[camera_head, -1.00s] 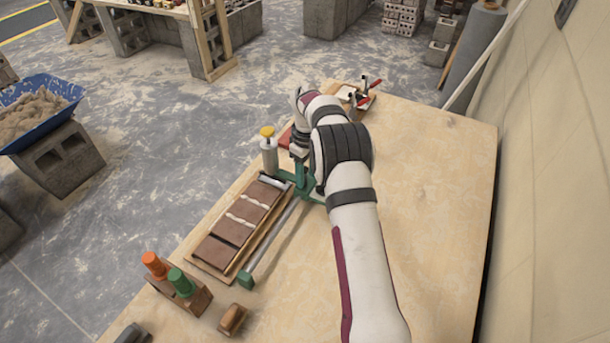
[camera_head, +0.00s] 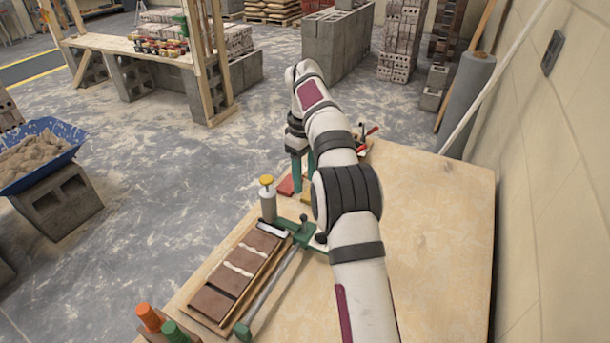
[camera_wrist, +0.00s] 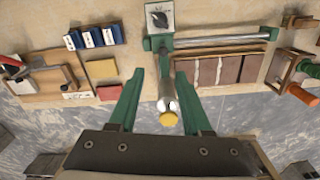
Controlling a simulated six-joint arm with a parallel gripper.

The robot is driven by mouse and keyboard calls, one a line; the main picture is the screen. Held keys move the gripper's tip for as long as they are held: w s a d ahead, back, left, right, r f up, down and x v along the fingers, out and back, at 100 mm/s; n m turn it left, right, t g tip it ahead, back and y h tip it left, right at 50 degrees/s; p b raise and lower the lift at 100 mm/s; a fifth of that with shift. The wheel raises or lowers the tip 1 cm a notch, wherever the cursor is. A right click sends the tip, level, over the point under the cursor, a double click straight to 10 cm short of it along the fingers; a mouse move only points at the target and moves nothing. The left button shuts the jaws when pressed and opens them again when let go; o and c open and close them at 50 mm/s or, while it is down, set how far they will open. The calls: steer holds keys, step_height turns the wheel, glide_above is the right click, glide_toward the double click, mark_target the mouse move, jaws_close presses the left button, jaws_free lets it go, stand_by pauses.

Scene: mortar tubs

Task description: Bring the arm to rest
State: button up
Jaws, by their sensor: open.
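My gripper (camera_head: 301,176) is raised above the far left part of the wooden table, its green fingers pointing down. In the wrist view my gripper (camera_wrist: 160,88) has its two fingers spread wide, with nothing held between them. A pale cylinder with a yellow cap (camera_head: 267,180) stands upright at the table's left edge; its yellow cap (camera_wrist: 168,118) appears between the fingers in the wrist view, apart from them. My white arm reaches over the table and hides part of its middle.
A tray of brown tiles (camera_head: 216,303) lies beside a green-ended metal rail (camera_head: 270,290). Red (camera_wrist: 107,92) and yellow (camera_wrist: 101,70) blocks, blue-and-white blocks (camera_wrist: 92,39) and a board with red-handled tools (camera_wrist: 40,80) lie nearby. The table's right side (camera_head: 430,240) is clear.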

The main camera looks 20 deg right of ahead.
steer(key=shift+r, duration=0.15)
steer(key=s+a+r+m, duration=0.3)
steer(key=s+r, duration=0.1)
steer(key=s, duration=0.4)
steer(key=s+a+r+m, duration=0.2)
steer(key=s+a+r, duration=0.1)
steer(key=s, duration=0.4)
steer(key=s+a+f+m, duration=0.1)
steer(key=s+f+m, duration=0.1)
steer(key=s, duration=0.6)
steer(key=s+a+f+m+y, duration=0.1)
steer(key=s+a+f+m, duration=0.1)
steer(key=s, duration=0.6)
steer(key=s+a+f+m, duration=0.2)
steer(key=s+f+m, duration=0.1)
steer(key=s, duration=0.6)
steer(key=shift+a+f+y, duration=0.2)
steer(key=shift+a+y, duration=0.05)
steer(key=shift+y, duration=0.15)
